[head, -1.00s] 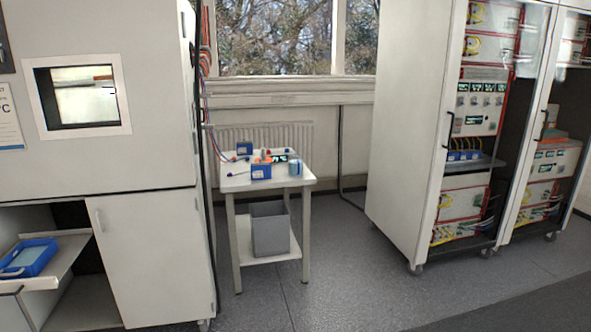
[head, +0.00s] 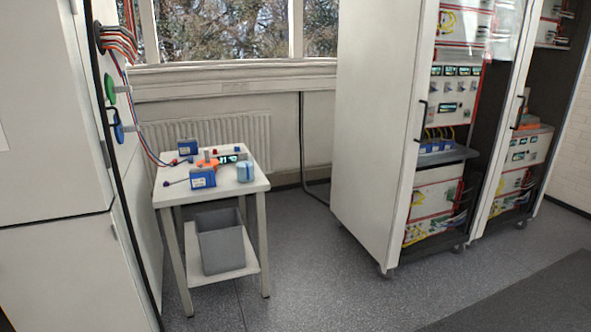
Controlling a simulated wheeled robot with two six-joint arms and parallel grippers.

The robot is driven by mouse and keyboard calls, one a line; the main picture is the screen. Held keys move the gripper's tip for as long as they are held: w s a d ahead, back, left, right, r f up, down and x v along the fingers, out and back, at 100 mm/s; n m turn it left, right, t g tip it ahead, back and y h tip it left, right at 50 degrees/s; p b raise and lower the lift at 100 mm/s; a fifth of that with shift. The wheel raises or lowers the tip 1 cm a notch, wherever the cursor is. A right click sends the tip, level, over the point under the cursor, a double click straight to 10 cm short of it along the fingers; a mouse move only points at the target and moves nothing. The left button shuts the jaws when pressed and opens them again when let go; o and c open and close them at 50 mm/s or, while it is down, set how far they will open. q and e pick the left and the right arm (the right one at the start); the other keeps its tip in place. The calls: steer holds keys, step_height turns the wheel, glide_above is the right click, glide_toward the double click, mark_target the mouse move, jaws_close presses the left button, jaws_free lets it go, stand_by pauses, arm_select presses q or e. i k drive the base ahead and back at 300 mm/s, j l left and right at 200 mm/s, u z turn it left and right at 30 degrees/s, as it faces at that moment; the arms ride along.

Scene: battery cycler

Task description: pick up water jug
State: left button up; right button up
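No water jug can be made out in the head view. A small white table (head: 165,195) stands left of centre with several small items on top. They include a blue box-like battery (head: 203,178), another blue one (head: 188,147) behind it, an orange item (head: 207,163) and a small light-blue cylinder-like item (head: 245,172) near the right edge. A grey open bin (head: 222,243) stands on the table's lower shelf; its contents are hidden. Neither of my grippers shows in this view.
A large white cabinet (head: 50,130) fills the left side, with red and blue cables running from it to the table.

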mark_target(245, 164)
steer(key=i+l+u, duration=0.1)
steer(key=i, duration=0.35)
steer(key=i+l, duration=0.15)
steer(key=i, duration=0.3)
steer(key=i+l+u, duration=0.15)
steer(key=i, duration=0.3)
steer(key=i+l, duration=0.2)
steer(key=i, duration=0.25)
steer(key=j+u, duration=0.05)
